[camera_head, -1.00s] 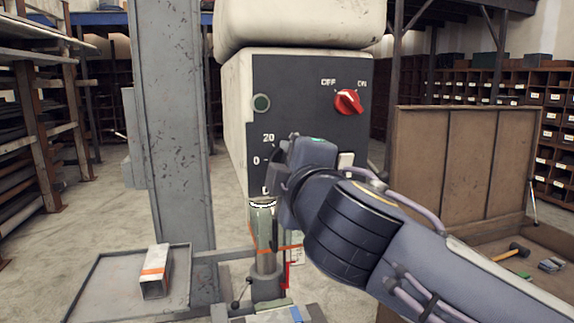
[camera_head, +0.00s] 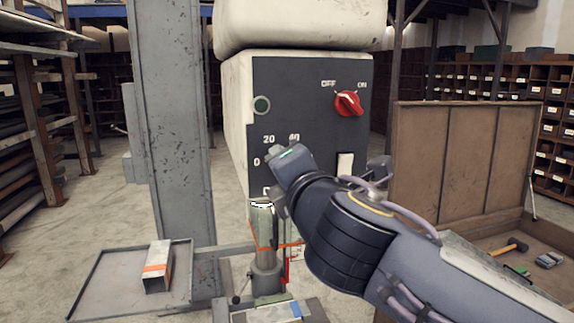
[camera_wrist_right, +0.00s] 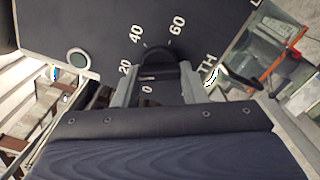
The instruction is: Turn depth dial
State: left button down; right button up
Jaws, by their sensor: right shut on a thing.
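The depth dial (camera_wrist_right: 160,62) is a dark knob on the machine's dark front panel, ringed by white numbers 0, 20, 40 and 60. My right gripper (camera_wrist_right: 160,86) is shut on it, one finger on each side, in the right wrist view. In the head view my right gripper (camera_head: 276,172) and wrist cover the dial; only the 0, 20 and part of the 40 show around it. Which number the dial points at is hard to tell. My left gripper is in neither view.
A red OFF/ON switch (camera_head: 348,103) and a green button (camera_head: 262,104) sit higher on the panel. A grey column (camera_head: 172,120) stands to the left. A wooden crate (camera_head: 455,160) with tools is at right.

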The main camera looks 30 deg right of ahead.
jog(key=shift+f, duration=0.15)
dwell(0.3)
jog(key=o, duration=1)
jog(key=v, duration=0.7)
jog(key=shift+s+a+b, duration=0.15)
jog(key=shift+s+b, duration=0.2)
jog(key=shift+s, duration=0.05)
